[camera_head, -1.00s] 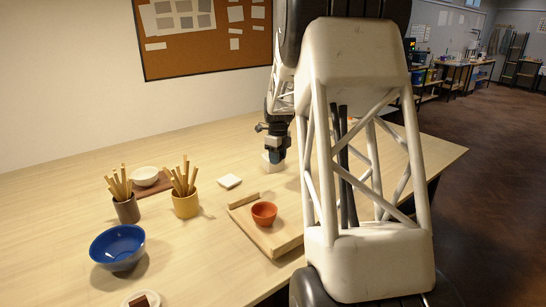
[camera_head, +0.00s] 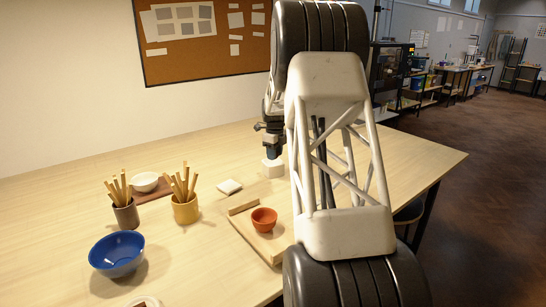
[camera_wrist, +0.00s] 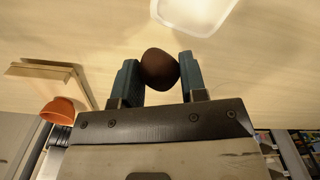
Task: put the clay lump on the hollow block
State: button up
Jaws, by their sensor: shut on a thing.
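The clay lump (camera_wrist: 159,69) is dark brown and rounded. In the wrist view it sits between the two blue fingers of my gripper (camera_wrist: 160,78), which is shut on it. A pale block (camera_head: 272,168), which I take for the hollow block, stands on the table in the head view, just below my gripper (camera_head: 271,153). It also seems to be the bright white shape at the top edge of the wrist view (camera_wrist: 195,12), cut off by the frame. The lump and block look apart in the wrist view. The lump cannot be made out in the head view.
A wooden board (camera_head: 266,242) with a terracotta bowl (camera_head: 264,219) lies nearer. Two stick-filled cups (camera_head: 185,208), a blue bowl (camera_head: 117,254) and a white bowl (camera_head: 145,182) stand left. The table between block and wall is clear.

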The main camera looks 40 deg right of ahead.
send_over(273, 162)
jog(key=shift+w+d+f, duration=0.15)
jog(key=shift+f, duration=0.15)
dwell(0.4)
jog(key=shift+f, duration=1.75)
jog(key=shift+f, duration=0.1)
jog(key=o, duration=0.9)
notch_tip(273, 162, up, 12)
jog(key=shift+r, duration=0.1)
